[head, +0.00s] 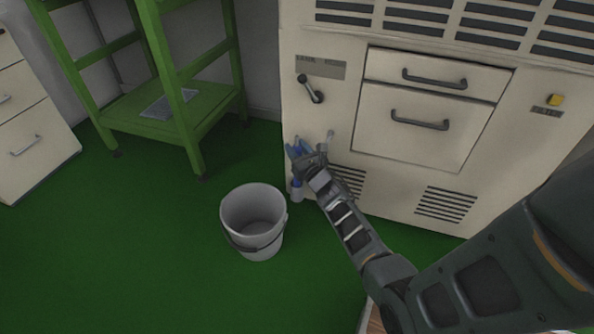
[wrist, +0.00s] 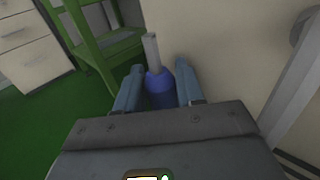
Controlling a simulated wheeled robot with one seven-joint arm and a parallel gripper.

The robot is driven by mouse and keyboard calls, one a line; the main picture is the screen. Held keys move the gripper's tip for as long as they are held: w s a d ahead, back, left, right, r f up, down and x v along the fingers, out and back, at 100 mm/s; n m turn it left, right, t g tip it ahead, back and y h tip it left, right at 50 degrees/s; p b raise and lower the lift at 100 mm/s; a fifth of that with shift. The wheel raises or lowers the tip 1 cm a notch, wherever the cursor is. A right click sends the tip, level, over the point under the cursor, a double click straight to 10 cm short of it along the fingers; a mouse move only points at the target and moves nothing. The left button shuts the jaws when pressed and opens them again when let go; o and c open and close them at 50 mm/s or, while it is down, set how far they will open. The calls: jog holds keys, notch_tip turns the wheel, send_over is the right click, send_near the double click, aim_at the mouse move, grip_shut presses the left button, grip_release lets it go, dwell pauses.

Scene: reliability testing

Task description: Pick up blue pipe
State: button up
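The blue pipe (wrist: 160,88) shows in the wrist view as a rounded blue piece with a grey stub rising from its top. It stands between the two blue-grey fingers of my gripper (wrist: 160,68), which are spread on either side of it. A gap shows on the right side; contact on the left is hard to tell. In the head view my gripper (head: 298,150) is at the lower left front of the cream cabinet. A small blue part (head: 297,183) with a grey end shows just below it, and my gripper hides much of the rest.
The cream cabinet (head: 315,120) with drawers, vents and a lever is close beside my gripper. A grey bucket (head: 235,205) stands on the green floor (head: 130,260) to the left. A green shelf rack (head: 170,90) and a white drawer unit (head: 30,130) stand further left.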

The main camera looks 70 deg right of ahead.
grip_shut()
jog(key=shift+r, duration=0.1)
